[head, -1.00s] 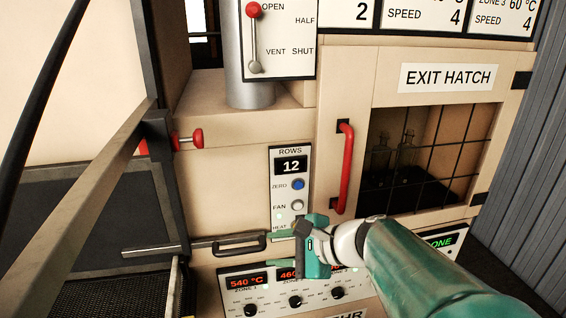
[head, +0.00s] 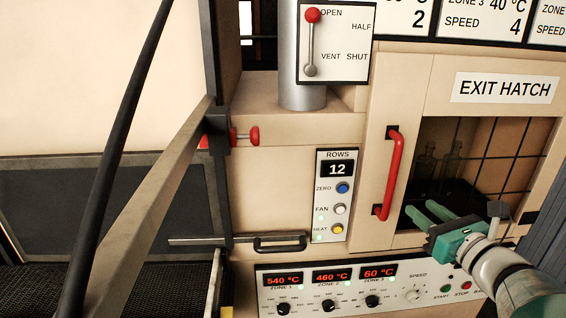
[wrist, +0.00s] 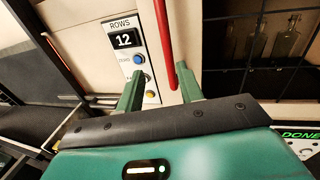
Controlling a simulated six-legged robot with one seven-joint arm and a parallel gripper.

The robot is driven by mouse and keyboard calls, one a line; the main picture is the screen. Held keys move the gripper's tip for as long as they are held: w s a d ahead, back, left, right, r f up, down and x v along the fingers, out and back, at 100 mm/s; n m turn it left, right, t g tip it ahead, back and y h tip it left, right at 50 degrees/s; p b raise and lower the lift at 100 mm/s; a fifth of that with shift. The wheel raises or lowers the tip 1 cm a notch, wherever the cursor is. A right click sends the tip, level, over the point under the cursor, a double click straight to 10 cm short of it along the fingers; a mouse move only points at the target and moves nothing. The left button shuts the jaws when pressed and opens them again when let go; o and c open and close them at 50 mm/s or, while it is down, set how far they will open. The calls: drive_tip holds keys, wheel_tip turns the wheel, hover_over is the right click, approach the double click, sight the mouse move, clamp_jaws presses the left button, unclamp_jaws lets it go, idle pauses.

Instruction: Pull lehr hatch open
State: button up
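The exit hatch (head: 438,100) is a cream door with a dark gridded window, and it looks closed. A red vertical bar handle (head: 392,172) is on its left side. My gripper (head: 424,209) is open and empty. In the head view its green fingers are just right of the handle's lower end, in front of the window's lower left corner. In the wrist view the handle (wrist: 164,45) shows beyond and between my open fingertips (wrist: 158,70), nearer the right finger. I see no contact with the handle; the depth gap is unclear.
A ROWS panel (head: 335,195) with buttons is left of the handle. A black handle (head: 280,244) on a metal bar is lower left. The zone control panel (head: 345,290) runs below. Glass bottles (head: 450,162) stand behind the window.

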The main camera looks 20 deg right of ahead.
sight(395, 180)
drive_tip(key=shift+m, duration=0.3)
drive_tip(key=w, duration=0.4)
drive_tip(key=w+d, duration=0.1)
drive_tip(key=w, duration=0.4)
drive_tip(key=w+d, duration=0.1)
drive_tip(key=w, duration=0.3)
drive_tip(key=shift+w+d+r, duration=0.1)
drive_tip(key=shift+w+r, duration=0.05)
clamp_jaws()
